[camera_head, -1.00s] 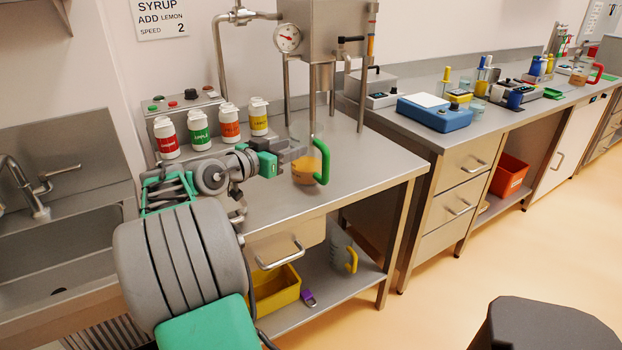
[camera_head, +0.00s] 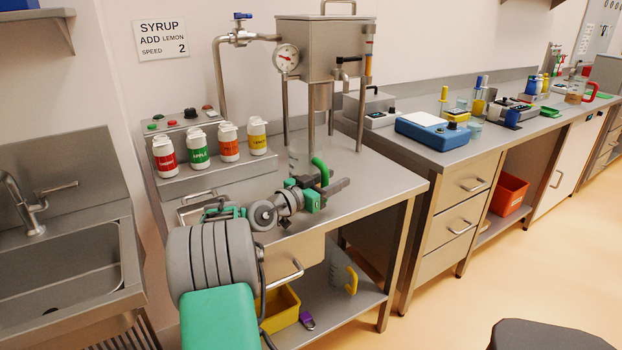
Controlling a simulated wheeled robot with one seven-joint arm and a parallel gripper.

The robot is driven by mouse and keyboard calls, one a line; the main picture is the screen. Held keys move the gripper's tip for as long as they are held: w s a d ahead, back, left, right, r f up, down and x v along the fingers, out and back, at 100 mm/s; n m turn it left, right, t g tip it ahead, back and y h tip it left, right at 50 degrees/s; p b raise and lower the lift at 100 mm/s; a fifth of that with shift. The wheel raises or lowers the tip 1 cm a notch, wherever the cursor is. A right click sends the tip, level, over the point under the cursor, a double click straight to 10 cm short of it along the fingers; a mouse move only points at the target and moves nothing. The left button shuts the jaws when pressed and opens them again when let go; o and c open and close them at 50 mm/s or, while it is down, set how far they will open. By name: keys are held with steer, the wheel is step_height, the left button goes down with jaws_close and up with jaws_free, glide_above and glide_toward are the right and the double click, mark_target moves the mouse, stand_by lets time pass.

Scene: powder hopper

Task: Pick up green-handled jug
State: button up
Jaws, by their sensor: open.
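The green-handled jug (camera_head: 300,158) stands on the steel bench under the hopper. Its body is clear, and its green handle (camera_head: 320,168) curves up on the right side. My gripper (camera_head: 334,183) is in front of the jug, at the handle, with its dark fingers pointing right. It is open, and the handle shows just above and behind the fingers. The lower part of the jug and of the handle is hidden behind my gripper. I cannot tell whether the fingers touch the handle or sit around it.
The steel hopper (camera_head: 323,48) stands on legs around the jug. Several labelled bottles (camera_head: 198,148) stand on a ledge to the left. A yellow-handled jug (camera_head: 341,272) is on the shelf below. The bench top right of my gripper is clear.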

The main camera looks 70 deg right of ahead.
steer(key=shift+c, duration=0.4)
jaws_close()
steer(key=shift+r, duration=0.1)
stand_by(0.9)
